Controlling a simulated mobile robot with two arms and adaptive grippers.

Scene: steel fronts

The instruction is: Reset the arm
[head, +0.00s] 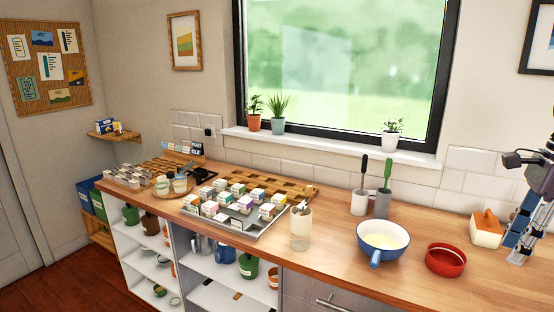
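My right arm comes in at the right edge, and its gripper (514,250) points down over the right end of the wooden counter (400,290). It is close beside a white butter dish with an orange-brown lid (487,229); I cannot tell whether they touch. No object shows clearly between its fingers, and the gap between them cannot be made out. Part of this arm is cut off by the frame edge. My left arm and gripper are not in view.
Left of the gripper are a red bowl (445,259) and a blue pan (383,240). Farther left stand a glass jar (300,230), two utensil holders (360,203) and a tray (262,232) of small boxes. Potted plants line the windowsill (330,141). The counter front between jar and pan is clear.

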